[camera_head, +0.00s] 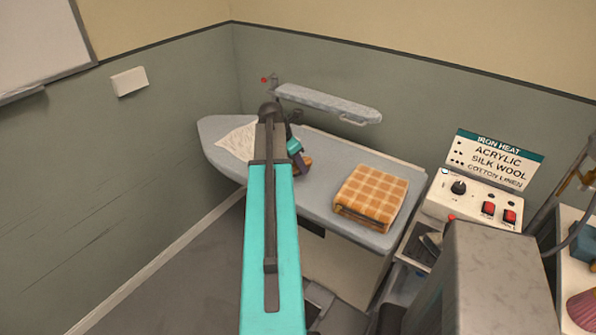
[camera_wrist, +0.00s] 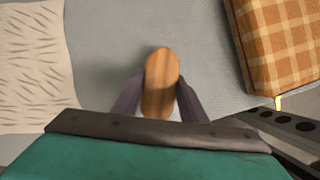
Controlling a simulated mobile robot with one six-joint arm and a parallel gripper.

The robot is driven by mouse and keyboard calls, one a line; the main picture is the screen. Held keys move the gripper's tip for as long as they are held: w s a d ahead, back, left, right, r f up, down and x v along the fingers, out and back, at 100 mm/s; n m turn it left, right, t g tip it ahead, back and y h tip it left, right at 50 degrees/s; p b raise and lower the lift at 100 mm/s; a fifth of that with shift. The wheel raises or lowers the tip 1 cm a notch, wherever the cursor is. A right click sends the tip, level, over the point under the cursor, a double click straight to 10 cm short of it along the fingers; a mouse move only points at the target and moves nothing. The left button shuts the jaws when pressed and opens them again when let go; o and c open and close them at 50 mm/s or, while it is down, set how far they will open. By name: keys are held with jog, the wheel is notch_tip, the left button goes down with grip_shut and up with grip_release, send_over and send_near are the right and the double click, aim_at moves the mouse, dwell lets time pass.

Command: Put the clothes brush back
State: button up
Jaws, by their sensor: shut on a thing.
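The clothes brush (camera_wrist: 160,75) shows as an oval wooden back between the two fingers of my gripper (camera_wrist: 160,100) in the wrist view. The fingers are shut on its sides. In the head view the brush (camera_head: 303,162) is a small brown patch beside my gripper (camera_head: 302,165), over the grey ironing board (camera_head: 335,160). My arm hides part of that area. I cannot tell whether the brush touches the board. Its bristles are hidden.
A folded orange checked cloth (camera_head: 371,196) lies on the board to the right. A pale patterned cloth (camera_head: 237,140) lies to the left. A narrow sleeve board (camera_head: 328,102) stands behind. An iron heat control box (camera_head: 473,203) is at the right.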

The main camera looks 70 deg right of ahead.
aim_at(298, 171)
jog(key=shift+f, duration=0.15)
jog(key=shift+f+p, duration=0.85)
jog(key=shift+f, duration=0.75)
jog(key=shift+f, duration=0.15)
jog(key=o, duration=1)
jog(key=shift+r, duration=0.2)
jog(key=shift+b+v, duration=1.45)
jog(key=shift+v, duration=4.5)
jog(key=shift+w, duration=0.1)
